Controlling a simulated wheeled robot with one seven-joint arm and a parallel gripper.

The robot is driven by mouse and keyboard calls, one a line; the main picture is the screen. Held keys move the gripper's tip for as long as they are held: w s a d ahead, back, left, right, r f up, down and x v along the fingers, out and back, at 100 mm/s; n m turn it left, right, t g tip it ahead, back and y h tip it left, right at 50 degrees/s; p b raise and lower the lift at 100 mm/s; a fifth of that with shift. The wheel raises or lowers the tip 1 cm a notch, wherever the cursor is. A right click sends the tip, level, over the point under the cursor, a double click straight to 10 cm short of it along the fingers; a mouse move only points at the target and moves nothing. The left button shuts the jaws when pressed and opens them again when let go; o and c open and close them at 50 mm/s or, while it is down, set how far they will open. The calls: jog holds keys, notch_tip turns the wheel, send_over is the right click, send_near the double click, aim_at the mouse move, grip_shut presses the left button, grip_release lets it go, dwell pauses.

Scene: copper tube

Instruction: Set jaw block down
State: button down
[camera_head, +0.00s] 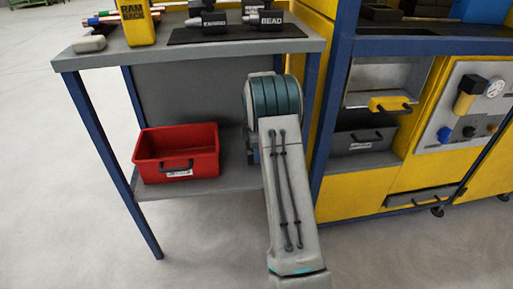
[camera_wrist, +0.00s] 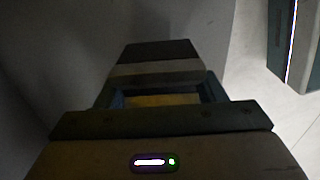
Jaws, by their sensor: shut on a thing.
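My gripper (camera_wrist: 158,92) shows in the dim wrist view, shut on the jaw block (camera_wrist: 156,66), a dark piece with a lighter grey band across it. Where the fingers end and the block begins is hard to make out in the shade. In the head view my arm reaches in at the lower shelf (camera_head: 228,179) of the bench, right of the red bin. There my arm hides the gripper and the block. Whether the block touches the shelf cannot be told.
A red bin (camera_head: 178,140) stands on the lower shelf to the left. Above, the bench top (camera_head: 150,55) bears a yellow box (camera_head: 137,25) and two tool heads labelled EXPAND and BEAD on a dark mat (camera_head: 285,34). A yellow cabinet (camera_head: 362,205) with a blue frame closes off the right.

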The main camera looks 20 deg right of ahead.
jog(key=shift+f+b, duration=0.9)
jog(key=shift+f, duration=0.85)
jog(key=shift+f, duration=0.1)
jog(key=shift+c, duration=1.6)
grip_release()
jog(key=shift+f, duration=0.15)
